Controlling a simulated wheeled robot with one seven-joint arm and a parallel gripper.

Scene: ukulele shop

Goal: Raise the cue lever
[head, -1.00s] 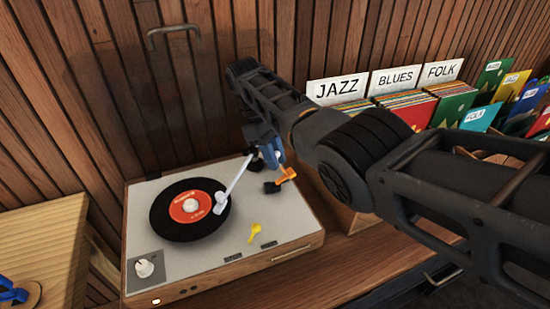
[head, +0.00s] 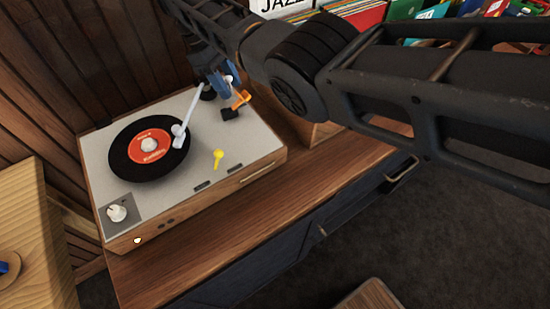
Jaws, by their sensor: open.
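The turntable (head: 207,170) has a pale top, a black record (head: 122,165) with a red label, and a white tonearm (head: 190,117) whose head is over the record. At the deck's far right, near the tonearm's rear end, an orange lever (head: 241,100) stands at a small black block (head: 230,114); it looks like the cue lever. It appears tilted; its exact angle is unclear. My gripper (head: 228,84), with blue fingers, is open just behind and above the orange lever. Whether they touch is unclear, and the arm hides part of the gripper.
The wooden cabinet top (head: 210,230) is clear in front. A pale wooden surface (head: 35,215) stands at left. Record sleeves (head: 340,22) are behind my arm. A wooden wall rises behind the turntable.

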